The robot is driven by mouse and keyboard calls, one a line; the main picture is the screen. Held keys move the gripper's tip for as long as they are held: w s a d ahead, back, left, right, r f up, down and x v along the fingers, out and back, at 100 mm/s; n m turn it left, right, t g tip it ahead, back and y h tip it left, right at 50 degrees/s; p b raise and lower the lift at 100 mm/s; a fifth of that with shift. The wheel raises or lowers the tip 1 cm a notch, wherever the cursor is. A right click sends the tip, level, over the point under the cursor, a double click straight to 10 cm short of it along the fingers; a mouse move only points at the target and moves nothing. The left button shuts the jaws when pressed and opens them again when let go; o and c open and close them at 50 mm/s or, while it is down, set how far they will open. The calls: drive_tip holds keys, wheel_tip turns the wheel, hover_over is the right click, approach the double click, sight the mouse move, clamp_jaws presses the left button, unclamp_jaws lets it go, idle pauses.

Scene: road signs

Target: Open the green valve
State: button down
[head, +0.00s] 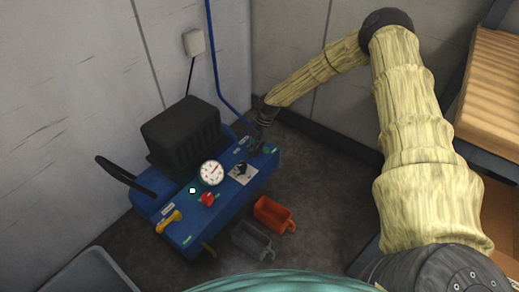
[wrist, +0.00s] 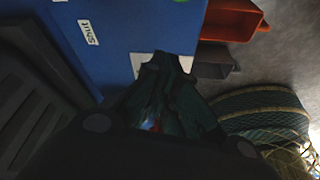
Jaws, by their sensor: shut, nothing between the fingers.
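The blue machine (head: 220,213) stands on the floor against the wall corner. A small green part, probably the green valve (head: 269,149), is at its far right end in the head view, partly hidden by my gripper (head: 256,143). In the wrist view, a green piece (wrist: 181,1) is cut off by the top edge, so I cannot tell its shape. My gripper also shows in the wrist view (wrist: 172,62), dark and shut with nothing held, over the blue panel beside a white label. Whether it touches the panel or valve is unclear.
The panel carries a gauge (head: 211,173), a red valve (head: 207,198), a yellow handle (head: 169,221) and a black switch (head: 241,169). An orange bin (head: 273,214) and a grey bin (head: 251,241) are in front. A blue pipe (head: 215,60) rises along the wall.

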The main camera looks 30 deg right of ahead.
drive_tip(key=p+v, duration=0.1)
drive_tip(key=v, duration=0.8)
drive_tip(key=shift+w+d+p, duration=0.15)
drive_tip(key=shift+d+p, duration=0.05)
drive_tip(key=shift+p, duration=0.15)
drive_tip(key=s+a+f+m, duration=0.3)
drive_tip(key=s+a+f, duration=0.2)
drive_tip(key=s+a, duration=0.25)
drive_tip(key=s+a+f+m, duration=0.3)
drive_tip(key=s+a+f, duration=0.3)
drive_tip(key=a, duration=0.3)
drive_tip(key=s+a+f+m+h, duration=0.15)
drive_tip(key=s+m, duration=0.35)
drive_tip(key=s, duration=0.6)
drive_tip(key=s+a+f+m, duration=0.25)
drive_tip(key=s+m, duration=0.25)
drive_tip(key=s, duration=0.7)
drive_tip(key=s+d+r+m+h, duration=0.3)
drive_tip(key=s+d+m, duration=0.15)
drive_tip(key=s, duration=0.55)
wheel_tip(320, 180, up, 25)
drive_tip(key=p, duration=2.5)
drive_tip(key=shift+w+f+t+p, duration=0.15)
drive_tip(key=shift+w+t+p, duration=0.1)
drive_tip(key=shift+t+p, duration=0.05)
drive_tip(key=shift+d+y, duration=0.1)
drive_tip(key=shift+y, duration=0.15)
